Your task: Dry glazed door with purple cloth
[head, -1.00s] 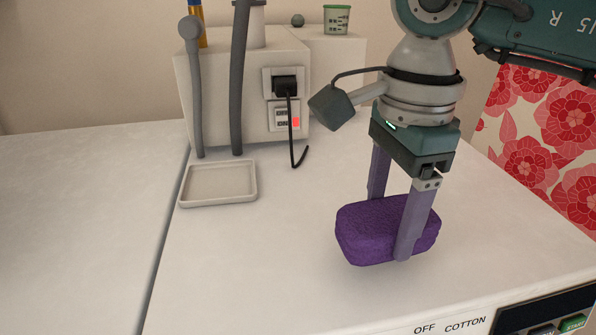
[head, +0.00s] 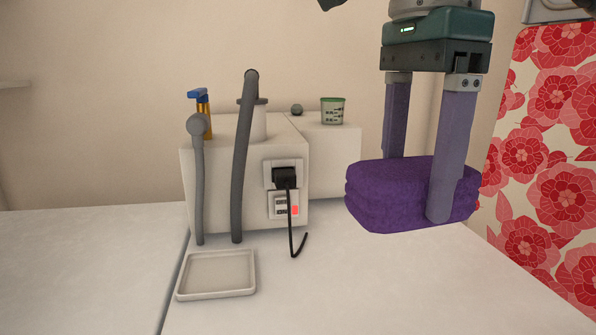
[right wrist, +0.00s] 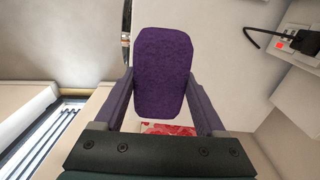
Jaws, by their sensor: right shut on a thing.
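The purple cloth (head: 385,195) is a thick folded pad. My right gripper (head: 420,190) points down and is shut on it, one finger on each side. The cloth hangs in the air above the white top at the right of the head view. In the right wrist view the cloth (right wrist: 162,75) sits between the two fingers of the gripper (right wrist: 163,95). My left gripper is in neither view. I cannot make out a glazed door in either view.
A shallow tray (head: 216,274) lies on the white top (head: 330,290). Behind it stands a white box (head: 240,165) with grey pipes, a black plug (head: 284,177) and cable. A green-lidded tub (head: 333,111) stands behind. A red floral panel (head: 545,150) is at the right.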

